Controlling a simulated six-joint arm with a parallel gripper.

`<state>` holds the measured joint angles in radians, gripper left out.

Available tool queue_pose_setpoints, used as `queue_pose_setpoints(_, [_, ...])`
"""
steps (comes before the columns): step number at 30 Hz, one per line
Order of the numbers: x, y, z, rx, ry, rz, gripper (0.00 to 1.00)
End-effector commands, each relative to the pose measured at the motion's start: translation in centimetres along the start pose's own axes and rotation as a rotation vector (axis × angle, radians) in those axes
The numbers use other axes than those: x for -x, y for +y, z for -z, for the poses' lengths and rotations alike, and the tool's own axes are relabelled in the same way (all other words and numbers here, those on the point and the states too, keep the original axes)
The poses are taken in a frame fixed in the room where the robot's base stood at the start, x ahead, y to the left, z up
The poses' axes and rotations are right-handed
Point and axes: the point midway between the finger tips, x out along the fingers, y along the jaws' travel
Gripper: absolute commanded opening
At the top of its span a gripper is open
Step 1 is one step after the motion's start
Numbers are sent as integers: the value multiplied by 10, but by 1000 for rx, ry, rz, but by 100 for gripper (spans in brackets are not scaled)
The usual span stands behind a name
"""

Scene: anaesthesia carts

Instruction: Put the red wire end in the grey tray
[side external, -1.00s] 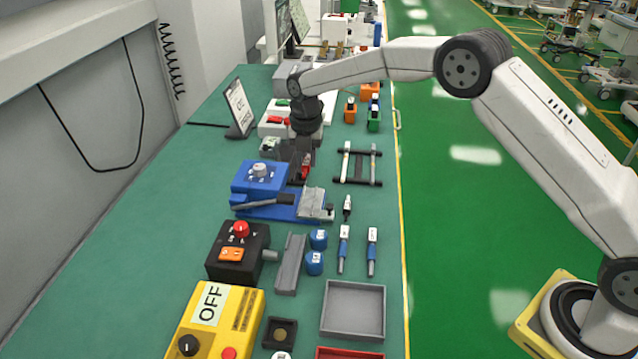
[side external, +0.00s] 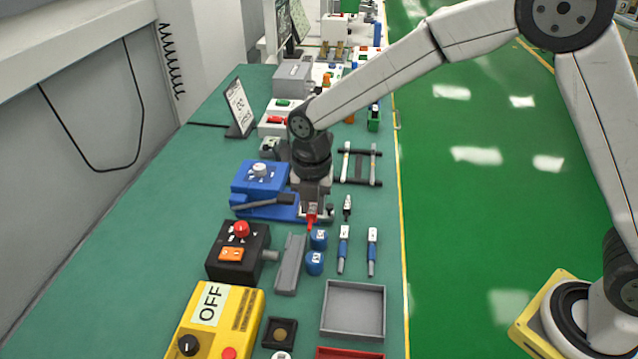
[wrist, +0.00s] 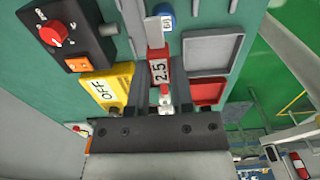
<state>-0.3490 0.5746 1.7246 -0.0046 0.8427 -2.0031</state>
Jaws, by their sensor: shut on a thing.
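My gripper (side external: 313,205) is shut on the red wire end (side external: 311,214), which hangs below the fingers near the right end of the blue machine. In the wrist view the red wire end (wrist: 159,70) carries a "2.5" label and sits between the jaws. The grey tray (side external: 353,309) is a shallow square tray at the front right of the bench, and it looks empty. It also shows in the wrist view (wrist: 238,39), to the right of the held piece. My gripper is behind and to the left of this tray in the side view.
Two blue-handled tools (side external: 372,252) lie behind the tray. A red tray (side external: 350,353) is in front of it. A black box with a red knob (side external: 238,252) stands left.

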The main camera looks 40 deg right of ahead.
Motion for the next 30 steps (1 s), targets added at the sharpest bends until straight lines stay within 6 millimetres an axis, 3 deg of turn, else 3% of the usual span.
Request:
queue_pose_setpoints(12, [-2,-54,74,4,-1,0,0])
queue_pose_setpoints(24, [-6,-88,106,3,-1,0,0])
queue_pose_setpoints(30, [-15,-96,111,0,-1,3,0])
